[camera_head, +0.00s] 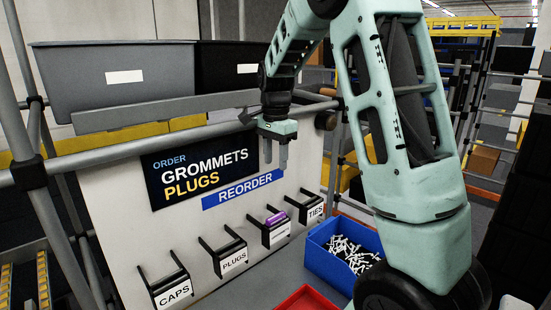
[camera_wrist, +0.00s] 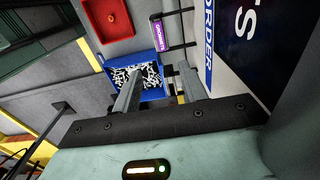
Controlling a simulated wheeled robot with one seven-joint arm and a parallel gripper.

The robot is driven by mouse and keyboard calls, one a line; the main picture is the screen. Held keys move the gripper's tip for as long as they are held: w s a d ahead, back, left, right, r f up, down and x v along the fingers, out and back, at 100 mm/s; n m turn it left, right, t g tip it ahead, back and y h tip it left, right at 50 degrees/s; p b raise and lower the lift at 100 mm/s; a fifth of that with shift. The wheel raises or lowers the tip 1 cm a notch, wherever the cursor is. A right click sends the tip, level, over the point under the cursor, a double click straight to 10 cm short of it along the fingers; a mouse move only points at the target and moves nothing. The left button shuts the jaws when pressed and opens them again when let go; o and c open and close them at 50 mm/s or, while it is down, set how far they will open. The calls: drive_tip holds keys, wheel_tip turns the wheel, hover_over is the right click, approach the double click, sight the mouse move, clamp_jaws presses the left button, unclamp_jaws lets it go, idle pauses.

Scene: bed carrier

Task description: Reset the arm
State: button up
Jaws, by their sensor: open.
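My gripper (camera_head: 275,155) hangs from my pale green arm in the head view, in front of the white panel beside the order sign. Its fingers point down and stand apart with nothing between them. In the wrist view my gripper (camera_wrist: 158,85) shows two grey fingers spread apart, also empty. Below and beyond them is a blue bin (camera_wrist: 153,93) of small white parts. The same blue bin (camera_head: 316,254) stands at the lower right of the panel in the head view, clear of the fingers.
A panel with labelled holders for caps (camera_head: 174,295), plugs (camera_head: 234,260) and ties (camera_head: 315,211) faces me. A purple item (camera_head: 275,218) sits in another holder. A red bin (camera_head: 307,299) is at the bottom. Grey bins (camera_head: 124,77) stand above a metal rail (camera_head: 120,153).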

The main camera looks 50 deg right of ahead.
idle(0.4)
drive_tip(key=s+a+f+n+y+b, duration=0.1)
drive_tip(key=s+a+f+n, duration=0.15)
drive_tip(key=a+n, duration=0.65)
drive_tip(key=s+a+f+n+b, duration=0.1)
drive_tip(key=s+a+f+n, duration=0.15)
drive_tip(key=a, duration=1.25)
drive_tip(key=s+a+f+n, duration=0.2)
drive_tip(key=s+a+n, duration=0.4)
drive_tip(key=s, duration=0.4)
drive_tip(key=s+a+f+n+b, duration=0.1)
drive_tip(key=s+a+f+n, duration=0.2)
drive_tip(key=s+a+n, duration=0.4)
drive_tip(key=s+n, duration=0.2)
drive_tip(key=s, duration=0.1)
